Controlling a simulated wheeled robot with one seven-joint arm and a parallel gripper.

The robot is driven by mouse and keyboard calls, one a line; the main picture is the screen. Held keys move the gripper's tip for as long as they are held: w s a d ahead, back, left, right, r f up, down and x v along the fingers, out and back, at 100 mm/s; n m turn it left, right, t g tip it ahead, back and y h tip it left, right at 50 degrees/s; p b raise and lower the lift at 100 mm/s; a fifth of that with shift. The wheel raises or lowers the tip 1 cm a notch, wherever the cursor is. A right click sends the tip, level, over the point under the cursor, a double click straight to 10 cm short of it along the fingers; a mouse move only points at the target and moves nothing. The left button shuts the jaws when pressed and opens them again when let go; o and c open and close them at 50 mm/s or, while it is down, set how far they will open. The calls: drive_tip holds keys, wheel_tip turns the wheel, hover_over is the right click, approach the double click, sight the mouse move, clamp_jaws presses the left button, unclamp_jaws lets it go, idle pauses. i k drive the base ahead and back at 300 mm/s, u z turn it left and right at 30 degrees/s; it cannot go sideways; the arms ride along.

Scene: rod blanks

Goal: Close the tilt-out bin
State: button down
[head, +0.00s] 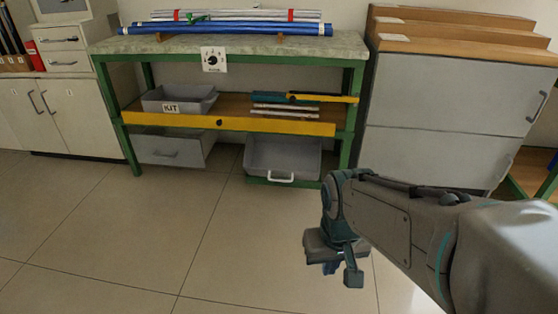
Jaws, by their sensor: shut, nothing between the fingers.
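The tilt-out bin (283,174) is a grey bin with a white handle, low under the right half of the green-framed bench in the head view. It is tilted out, and I can see into its open top; it looks empty. My gripper (332,268) is shut and empty. It points downward above the floor, in front of the bench and to the right of the bin, clear of it. A second grey unit (180,151) with a dark handle sits to the left, its front upright.
The bench (240,46) carries blue and white rods on top. Its yellow-edged shelf (230,123) holds a grey KIT tray (179,104) and stacked strips. Grey cabinets (430,126) stand at the right and white cabinets (70,114) at the left. The tiled floor in front is clear.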

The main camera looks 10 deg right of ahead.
sight(292, 158)
drive_tip(key=k, duration=0.7)
drive_tip(key=z, duration=0.95)
drive_tip(key=i, duration=1.8)
drive_tip(key=u, duration=0.9)
drive_tip(key=i, duration=0.3)
drive_tip(key=u, duration=0.2)
